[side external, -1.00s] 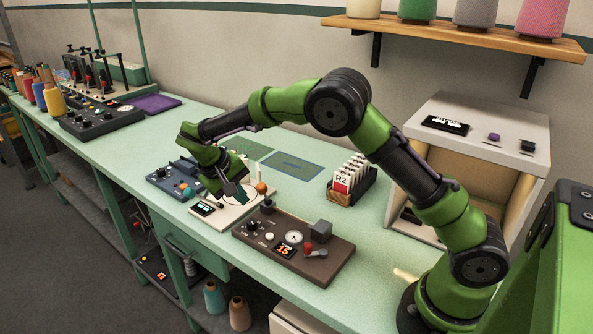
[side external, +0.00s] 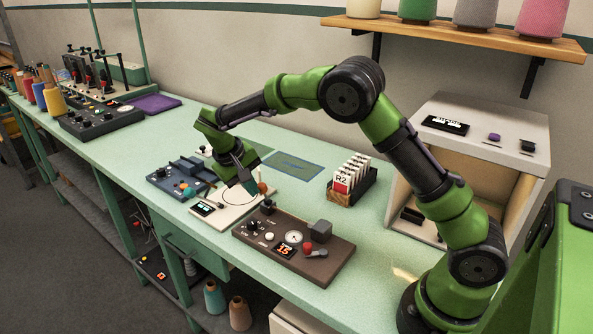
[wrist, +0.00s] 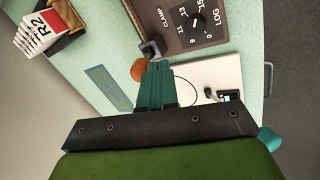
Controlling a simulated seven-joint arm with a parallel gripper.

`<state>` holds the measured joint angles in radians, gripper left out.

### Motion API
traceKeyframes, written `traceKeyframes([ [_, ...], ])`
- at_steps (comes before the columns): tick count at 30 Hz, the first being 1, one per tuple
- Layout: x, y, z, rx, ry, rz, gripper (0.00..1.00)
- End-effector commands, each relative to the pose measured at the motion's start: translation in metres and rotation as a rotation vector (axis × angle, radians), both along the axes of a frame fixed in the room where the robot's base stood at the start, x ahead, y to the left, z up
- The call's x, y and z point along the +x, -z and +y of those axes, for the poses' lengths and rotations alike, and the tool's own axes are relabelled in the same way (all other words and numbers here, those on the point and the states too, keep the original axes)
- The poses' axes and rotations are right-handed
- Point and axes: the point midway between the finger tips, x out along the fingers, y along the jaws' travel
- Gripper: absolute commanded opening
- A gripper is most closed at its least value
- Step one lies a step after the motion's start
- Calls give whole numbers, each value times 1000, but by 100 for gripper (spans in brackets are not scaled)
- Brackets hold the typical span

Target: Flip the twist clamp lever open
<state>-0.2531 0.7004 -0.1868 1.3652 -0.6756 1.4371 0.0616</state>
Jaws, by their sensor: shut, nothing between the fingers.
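The brown control box (side external: 310,260) sits near the table's front edge. In the wrist view its panel (wrist: 215,38) carries the word CLAMP, with a dark clamp piece (wrist: 153,48) at the box's edge beside it. In the side view this dark piece (side external: 267,206) is at the box's far left corner. Whether its lever is open or closed I cannot tell. My gripper (side external: 252,190) is shut and empty, pointing down above the white panel, behind the box. In the wrist view its teal fingertips (wrist: 160,66) appear close to the clamp piece and an orange ball (wrist: 138,70); contact is unclear.
The white panel (side external: 205,209) with a small display lies left of the brown box, and a blue device (side external: 180,178) is beyond it. A card rack (side external: 350,182) stands behind the box. A red knob (side external: 308,247) and grey lever are at the box's right.

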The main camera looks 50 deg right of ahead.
Motion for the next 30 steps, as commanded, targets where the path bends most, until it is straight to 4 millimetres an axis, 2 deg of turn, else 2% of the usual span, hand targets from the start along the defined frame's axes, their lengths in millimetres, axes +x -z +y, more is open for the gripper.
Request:
traceKeyframes([
  [14,0,-6,-11,113,4,0,0],
  [30,0,-16,-43,501,2,-1,0],
])
